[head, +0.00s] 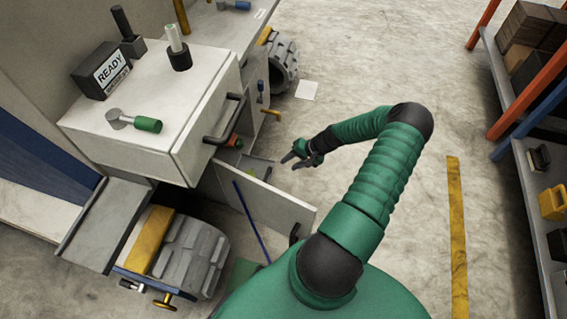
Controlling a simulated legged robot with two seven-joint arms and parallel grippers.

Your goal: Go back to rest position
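My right gripper (289,162) shows in the head view at the end of my green arm, which bends over from the lower middle. Its dark fingers look spread apart, with nothing seen between them. It is in front of the white cabinet (190,115), to the right of its dark handle and above the open lower door (265,205). It looks apart from both. My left gripper is not in view.
On the cabinet top are a black READY box (101,70), a green-handled tool (135,121) and a dark holder (179,58) with a pale tube. Shelves (520,150) stand at the right. The floor (350,60) between is largely clear.

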